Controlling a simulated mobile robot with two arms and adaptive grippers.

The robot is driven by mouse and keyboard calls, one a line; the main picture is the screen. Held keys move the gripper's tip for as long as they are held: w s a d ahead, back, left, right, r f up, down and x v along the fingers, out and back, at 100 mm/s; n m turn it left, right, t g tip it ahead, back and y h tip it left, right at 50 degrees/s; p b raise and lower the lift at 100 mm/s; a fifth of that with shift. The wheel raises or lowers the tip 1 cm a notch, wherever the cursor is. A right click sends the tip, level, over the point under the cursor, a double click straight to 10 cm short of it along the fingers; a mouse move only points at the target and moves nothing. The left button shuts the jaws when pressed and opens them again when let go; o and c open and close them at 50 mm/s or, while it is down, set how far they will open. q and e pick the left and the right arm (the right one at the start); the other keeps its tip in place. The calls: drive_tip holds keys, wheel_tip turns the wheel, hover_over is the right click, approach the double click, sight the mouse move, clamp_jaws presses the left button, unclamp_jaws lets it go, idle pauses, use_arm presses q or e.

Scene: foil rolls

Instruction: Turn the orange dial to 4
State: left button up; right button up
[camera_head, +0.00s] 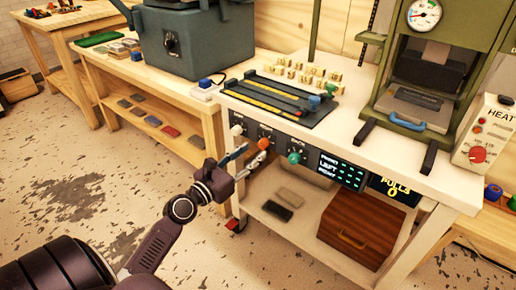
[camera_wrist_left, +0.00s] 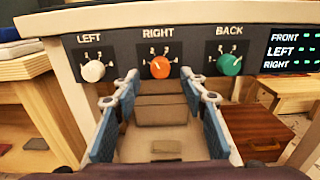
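The orange dial (camera_head: 264,143) is the middle of three dials on the dark front panel. In the left wrist view the orange dial (camera_wrist_left: 160,67) is under the word RIGHT, with small numbers around it; its setting is too small to read surely. My left gripper (camera_head: 247,158) is open in front of the panel. In the left wrist view its two blue-padded fingers (camera_wrist_left: 160,98) are spread wide, with the orange dial beyond and between the tips, seemingly not touched. My right gripper is not in view.
A white dial (camera_wrist_left: 93,71) marked LEFT and a green dial (camera_wrist_left: 229,64) marked BACK flank it. A display (camera_head: 342,171) is right of the dials. Below, a shelf holds a brown wooden box (camera_head: 350,237). A press (camera_head: 425,80) stands on the worktop.

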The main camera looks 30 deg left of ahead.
sight(261, 146)
use_arm(q)
drive_tip(key=shift+w+d, duration=0.2)
drive_tip(key=shift+w, duration=1.65)
clamp_jaws()
